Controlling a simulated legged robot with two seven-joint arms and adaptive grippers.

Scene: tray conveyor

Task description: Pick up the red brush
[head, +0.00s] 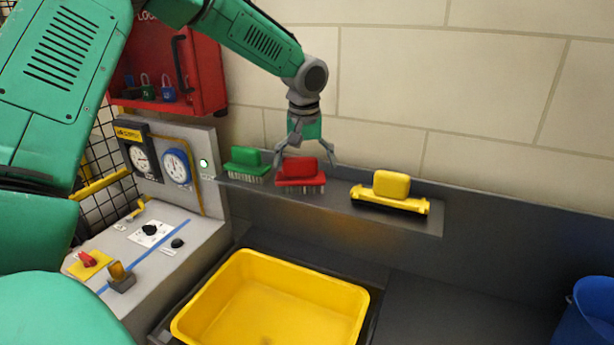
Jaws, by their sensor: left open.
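The red brush (301,175) lies bristles down on a grey shelf along the wall, between a green brush (246,164) and a yellow brush (391,193). My left gripper (306,160) points down over the red brush with its fingers spread, one to each side of the brush's handle as seen here. Whether the fingers touch the brush cannot be told. My right gripper is not in view.
The grey shelf (345,212) has bare room between the red and yellow brushes. A yellow tray (270,300) sits below. A control panel with gauges (176,166) and a red lock cabinet (205,75) stand left. A blue bin (592,305) is at lower right.

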